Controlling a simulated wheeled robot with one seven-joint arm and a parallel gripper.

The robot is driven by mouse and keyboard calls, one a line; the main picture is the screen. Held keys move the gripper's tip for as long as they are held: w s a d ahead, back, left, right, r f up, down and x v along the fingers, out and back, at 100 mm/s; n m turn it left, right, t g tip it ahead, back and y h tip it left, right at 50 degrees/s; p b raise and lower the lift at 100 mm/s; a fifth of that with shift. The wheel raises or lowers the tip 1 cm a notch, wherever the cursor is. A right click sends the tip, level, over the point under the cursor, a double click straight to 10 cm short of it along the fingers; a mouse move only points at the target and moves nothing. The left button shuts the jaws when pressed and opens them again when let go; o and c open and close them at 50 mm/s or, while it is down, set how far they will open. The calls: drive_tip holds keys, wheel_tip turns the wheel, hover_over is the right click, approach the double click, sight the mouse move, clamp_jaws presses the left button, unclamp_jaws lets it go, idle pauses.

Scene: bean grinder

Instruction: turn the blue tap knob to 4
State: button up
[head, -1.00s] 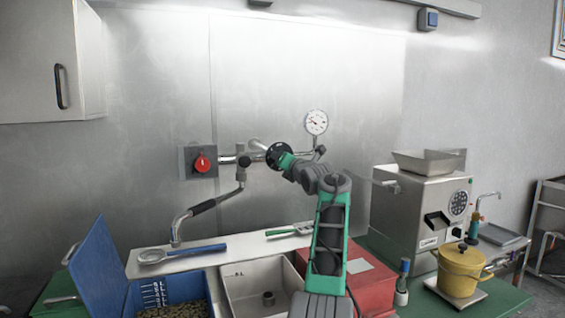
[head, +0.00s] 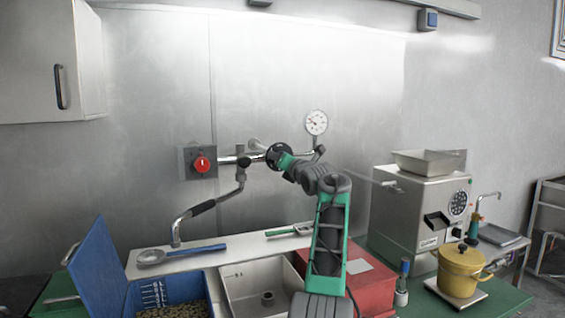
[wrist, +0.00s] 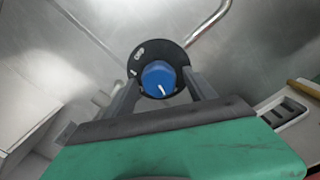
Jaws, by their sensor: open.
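The blue tap knob (wrist: 157,75) is in the middle of the wrist view, on a round black dial (wrist: 148,53) with small white marks. A white pointer line on the knob points down and slightly right in that view. The numbers on the dial are too small to read. My gripper (wrist: 160,82) is open, with one finger on each side of the knob. I cannot tell whether the fingers touch it. In the head view the black dial (head: 272,149) shows at the wall pipe behind my gripper (head: 284,160), which hides the blue knob.
A red knob (head: 202,165) sits on the wall plate to the left. A pressure gauge (head: 316,122) is right of the dial. A metal machine (head: 415,215) and yellow pot (head: 460,268) stand right.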

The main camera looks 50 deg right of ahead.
drive_tip(key=shift+s+a+f+b, duration=0.1)
drive_tip(key=shift+s+f+b, duration=0.1)
drive_tip(key=shift+b, duration=0.15)
drive_tip(key=b+v, duration=0.5)
drive_tip(key=v, duration=0.2)
drive_tip(key=shift+s+r, duration=0.2)
